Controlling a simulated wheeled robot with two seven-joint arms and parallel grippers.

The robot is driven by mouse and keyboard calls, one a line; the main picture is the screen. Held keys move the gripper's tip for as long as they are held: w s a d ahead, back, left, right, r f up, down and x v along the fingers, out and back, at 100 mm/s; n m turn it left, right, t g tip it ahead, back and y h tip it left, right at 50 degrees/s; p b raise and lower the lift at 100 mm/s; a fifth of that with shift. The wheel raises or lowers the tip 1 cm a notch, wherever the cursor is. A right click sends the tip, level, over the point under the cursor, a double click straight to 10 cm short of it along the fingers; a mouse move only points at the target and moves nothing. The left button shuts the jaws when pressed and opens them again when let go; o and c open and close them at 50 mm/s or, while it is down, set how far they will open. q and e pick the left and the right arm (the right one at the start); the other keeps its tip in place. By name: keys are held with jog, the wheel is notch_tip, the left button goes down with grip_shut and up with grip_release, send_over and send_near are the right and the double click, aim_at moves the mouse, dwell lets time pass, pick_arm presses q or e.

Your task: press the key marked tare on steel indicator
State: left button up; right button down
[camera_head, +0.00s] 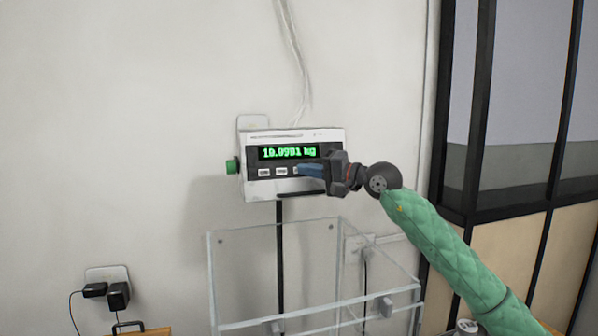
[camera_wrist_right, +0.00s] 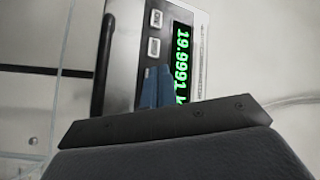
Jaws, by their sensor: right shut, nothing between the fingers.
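The steel indicator (camera_head: 262,188) is a silver box on the wall with a black panel and a green lit display. The display reads about 19.99 kg, and a row of small white keys sits under it. My right gripper (camera_head: 302,171) is shut, with its blue fingertips at the panel and covering keys on the right part of the row. In the right wrist view the indicator (camera_wrist_right: 124,75) shows rotated, with two white keys beside my blue fingers (camera_wrist_right: 155,87). I cannot read the key marks or tell whether the fingertips touch a key. My left gripper is not in view.
A clear open-topped box (camera_head: 212,275) stands below the indicator. A green knob (camera_head: 232,167) is on the indicator's left side. Black plugs (camera_head: 118,295) sit in a wall socket at lower left. A dark-framed partition (camera_head: 470,130) stands at right.

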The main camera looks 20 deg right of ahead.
pick_arm(q)
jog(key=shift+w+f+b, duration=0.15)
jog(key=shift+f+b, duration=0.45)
jog(key=shift+b, duration=0.05)
pick_arm(e)
jog(key=shift+w+f, duration=0.1)
jog(key=shift+w, duration=0.3)
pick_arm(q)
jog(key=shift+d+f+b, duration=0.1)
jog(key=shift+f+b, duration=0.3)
pick_arm(e)
jog(key=shift+w+f, duration=0.1)
jog(key=shift+w, duration=0.25)
dwell(0.7)
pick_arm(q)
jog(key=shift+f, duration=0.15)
pick_arm(e)
jog(key=shift+s, duration=0.15)
pick_arm(q)
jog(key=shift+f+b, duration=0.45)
jog(key=shift+b, duration=0.1)
pick_arm(e)
jog(key=shift+s+r, duration=0.25)
jog(key=shift+s, duration=0.4)
